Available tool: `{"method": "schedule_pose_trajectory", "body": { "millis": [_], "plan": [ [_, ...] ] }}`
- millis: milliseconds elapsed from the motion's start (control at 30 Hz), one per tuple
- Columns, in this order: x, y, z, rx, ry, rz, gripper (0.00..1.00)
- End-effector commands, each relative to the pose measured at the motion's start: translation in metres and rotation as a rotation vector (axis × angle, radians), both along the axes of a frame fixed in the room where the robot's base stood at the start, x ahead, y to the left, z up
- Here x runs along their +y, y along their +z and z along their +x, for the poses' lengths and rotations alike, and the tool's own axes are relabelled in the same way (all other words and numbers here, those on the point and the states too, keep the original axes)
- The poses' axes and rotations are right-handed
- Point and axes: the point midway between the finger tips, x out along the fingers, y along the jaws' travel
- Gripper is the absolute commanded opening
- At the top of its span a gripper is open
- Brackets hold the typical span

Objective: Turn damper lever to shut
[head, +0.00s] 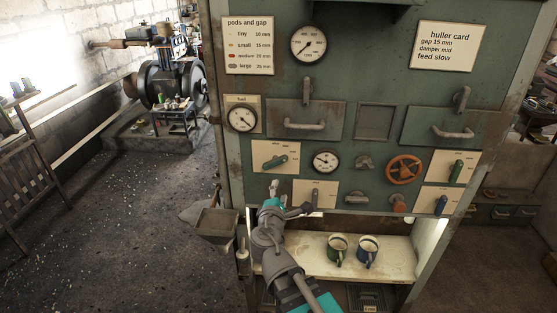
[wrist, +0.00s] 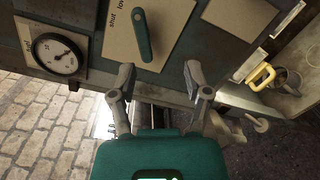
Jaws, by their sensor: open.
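A green lever (wrist: 143,35) sits on a pale plate in the wrist view, with the words "shut" and "low" beside it. It appears to be the green lever (head: 276,162) below the fuel gauge in the head view, lying nearly level with its right end tilted up. Whether it is the damper lever cannot be read. My gripper (head: 290,202) is below this plate, near the cabinet's lower front edge. In the wrist view my gripper (wrist: 158,76) is open and empty, with both fingers apart from the lever.
The fuel gauge (wrist: 56,55) is close to the plate. Other controls crowd the panel: an orange handwheel (head: 403,169), a green lever (head: 455,171) and a blue lever (head: 440,205). Two mugs (head: 337,249) (head: 367,251) stand on the shelf below. A grey hopper (head: 216,224) sticks out at left.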

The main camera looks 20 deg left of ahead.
Motion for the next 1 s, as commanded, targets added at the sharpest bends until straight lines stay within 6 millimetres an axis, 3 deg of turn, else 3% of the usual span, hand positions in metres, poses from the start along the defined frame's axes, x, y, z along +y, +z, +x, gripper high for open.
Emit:
{"method": "schedule_pose_trajectory", "body": {
  "millis": [33, 200, 667, 1000],
  "plan": [
    [0.01, 0.005, -0.005, -0.017, 0.028, -0.022, 0.63],
    [0.024, 0.01, -0.013, -0.049, 0.071, -0.062, 0.63],
    [0.024, 0.01, -0.012, -0.049, 0.071, -0.064, 0.63],
    [0.029, 0.01, 0.008, -0.049, 0.07, -0.063, 0.63]
  ]
}}
